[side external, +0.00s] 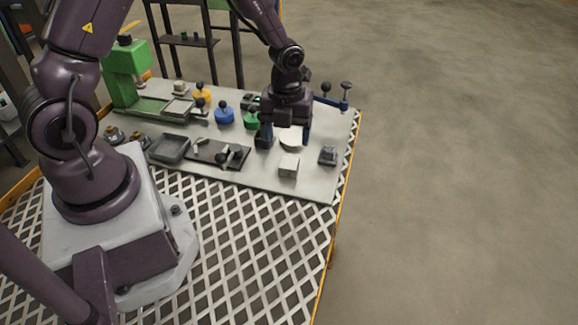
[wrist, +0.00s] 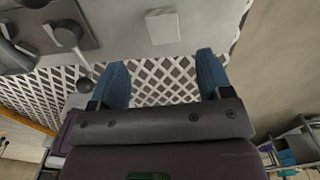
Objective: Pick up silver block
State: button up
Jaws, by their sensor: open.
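The silver block (side external: 288,166) is a small, pale grey block on the light grey table plate, near its front right part. It also shows in the wrist view (wrist: 162,26) at the top centre, beyond my fingertips. My gripper (side external: 287,136) is open, with two blue fingers pointing down above the plate, a little behind the block in the side view. In the wrist view my gripper (wrist: 162,66) has its fingers well apart, and nothing is between them. The block is not touched.
A dark block (side external: 327,155) lies to the right. A pale round piece (side external: 292,138) is partly behind my gripper. A dark plate with tools (side external: 220,153) and a grey tray (side external: 170,148) lie left. Blue (side external: 223,113) and green (side external: 251,120) knobbed pieces stand behind.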

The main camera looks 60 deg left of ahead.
aim_at(289, 163)
jog(key=f, duration=0.8)
jog(key=shift+w+d+f, duration=0.2)
jog(key=shift+f, duration=0.1)
jog(key=c, duration=1.2)
